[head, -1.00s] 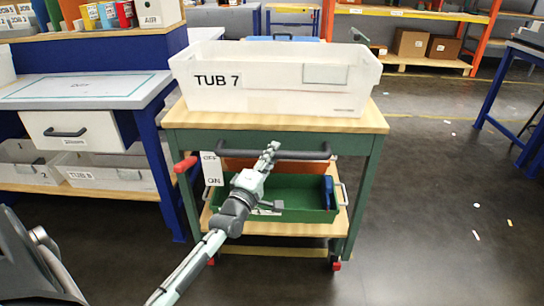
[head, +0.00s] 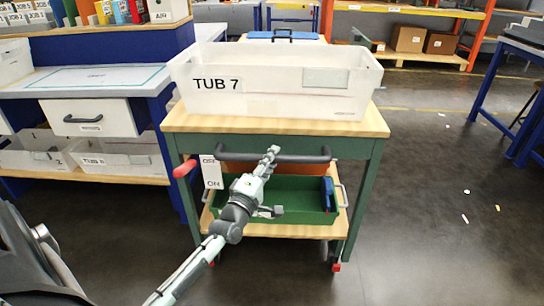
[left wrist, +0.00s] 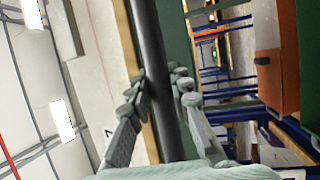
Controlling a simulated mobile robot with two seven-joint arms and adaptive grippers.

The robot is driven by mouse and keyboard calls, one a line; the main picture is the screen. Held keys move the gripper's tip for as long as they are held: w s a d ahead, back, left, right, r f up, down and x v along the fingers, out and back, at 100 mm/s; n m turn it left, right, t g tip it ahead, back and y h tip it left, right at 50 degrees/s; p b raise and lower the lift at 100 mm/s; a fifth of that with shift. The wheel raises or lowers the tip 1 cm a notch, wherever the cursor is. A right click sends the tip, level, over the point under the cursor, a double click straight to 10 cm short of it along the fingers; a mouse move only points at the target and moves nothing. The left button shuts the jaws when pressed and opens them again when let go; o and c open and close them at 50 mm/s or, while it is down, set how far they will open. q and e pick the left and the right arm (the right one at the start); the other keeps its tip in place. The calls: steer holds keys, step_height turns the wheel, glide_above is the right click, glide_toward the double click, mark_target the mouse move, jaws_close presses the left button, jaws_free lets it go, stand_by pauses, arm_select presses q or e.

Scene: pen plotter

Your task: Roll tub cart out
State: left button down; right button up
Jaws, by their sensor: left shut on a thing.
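The tub cart (head: 378,160) is a green frame with wooden shelves, standing in front of me in the head view. A white tub labelled TUB 7 (head: 270,100) sits on its top. A black handle bar (head: 308,158) runs across its front. My left gripper (head: 271,153) is shut on this bar, left of its middle. In the left wrist view the fingers (left wrist: 160,88) lie on both sides of the dark bar (left wrist: 150,45). A red lever (head: 185,169) sits at the cart's left front, beside an OFF/ON tag (head: 211,171). My right gripper is out of view.
A green bin (head: 295,205) sits on the cart's lower shelf. A workbench (head: 155,95) with tubs beneath stands close on the left. A blue-legged table (head: 490,85) is at the far right. The floor (head: 425,220) right of the cart is clear except for small scraps.

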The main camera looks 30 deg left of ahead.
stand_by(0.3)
arm_select(q)
steer(key=c, duration=1.4)
jaws_free()
steer(key=shift+o, duration=0.2)
steer(key=v, duration=1.2)
